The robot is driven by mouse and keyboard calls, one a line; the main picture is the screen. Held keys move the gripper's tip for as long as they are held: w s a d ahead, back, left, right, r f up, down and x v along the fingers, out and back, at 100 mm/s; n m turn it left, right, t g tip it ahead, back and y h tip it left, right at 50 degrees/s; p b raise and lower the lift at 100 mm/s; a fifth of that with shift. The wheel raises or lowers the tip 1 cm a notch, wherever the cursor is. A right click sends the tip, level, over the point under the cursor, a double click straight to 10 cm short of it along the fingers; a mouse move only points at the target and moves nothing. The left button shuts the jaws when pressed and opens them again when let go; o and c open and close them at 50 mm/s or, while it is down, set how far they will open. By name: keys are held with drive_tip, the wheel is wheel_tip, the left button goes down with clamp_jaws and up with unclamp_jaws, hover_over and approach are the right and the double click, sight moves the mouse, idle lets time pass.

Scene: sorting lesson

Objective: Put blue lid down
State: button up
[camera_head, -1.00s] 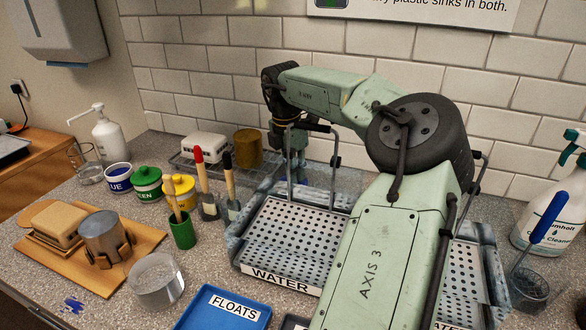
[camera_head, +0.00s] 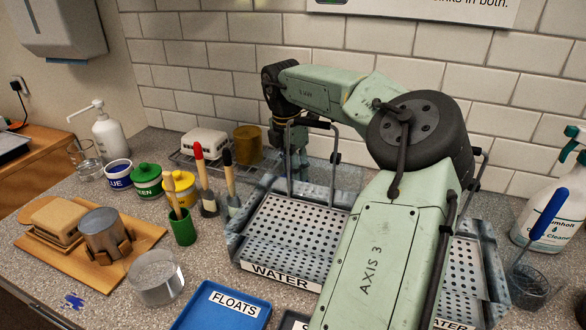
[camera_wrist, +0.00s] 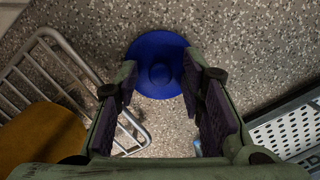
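The blue lid (camera_wrist: 160,62) is a round disc with a central knob, in the wrist view. It appears to lie flat on the speckled counter just beyond my fingertips. My gripper (camera_wrist: 160,75) is open, its two purple-padded fingers apart on either side of the knob and not touching it. In the head view my gripper (camera_head: 298,165) points down behind the left tray, and the lid is hidden there. The blue-labelled jar (camera_head: 118,181) at left stands without a lid.
A wire rack (camera_wrist: 75,75) with a mustard cylinder (camera_wrist: 40,138) is close on the left in the wrist view; a perforated tray (camera_wrist: 290,132) is on the right. Brushes (camera_head: 202,175), a green jar (camera_head: 147,188) and a yellow jar (camera_head: 182,186) stand left of the tray.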

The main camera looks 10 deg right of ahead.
wheel_tip(320, 180, up, 12)
drive_tip(key=a+b, duration=0.1)
drive_tip(key=shift+s+a+b, duration=0.15)
drive_tip(key=shift+s+b, duration=0.15)
drive_tip(key=shift+s, duration=0.05)
drive_tip(key=shift+r, duration=0.1)
